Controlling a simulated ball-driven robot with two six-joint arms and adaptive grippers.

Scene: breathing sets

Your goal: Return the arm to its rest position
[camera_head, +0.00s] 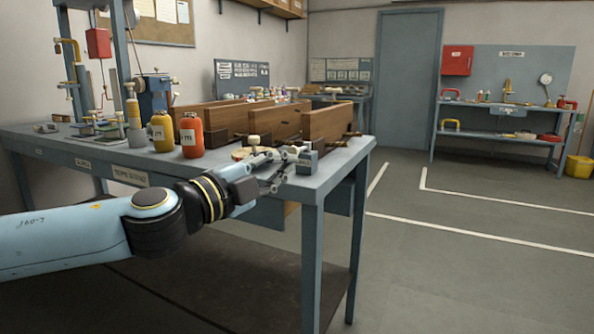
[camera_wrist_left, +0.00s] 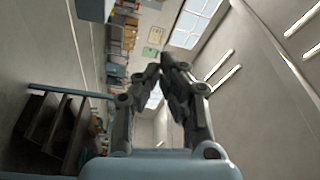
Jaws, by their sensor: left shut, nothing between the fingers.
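My left arm comes in from the left in the head view, light blue with black joints. Its gripper (camera_head: 285,172) is at the near right corner of the blue-grey workbench (camera_head: 336,172), by a small grey block (camera_head: 307,163). I cannot tell whether it touches the block. In the left wrist view the fingers (camera_wrist_left: 162,72) come together at their tips with nothing between them. My right gripper is in neither view.
A yellow bottle (camera_head: 162,133) and an orange bottle (camera_head: 191,136) stand left of the gripper. Wooden panels (camera_head: 270,121) stand behind it on the bench. A second bench (camera_head: 505,105) is at the back right. The floor to the right (camera_head: 470,250) is clear.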

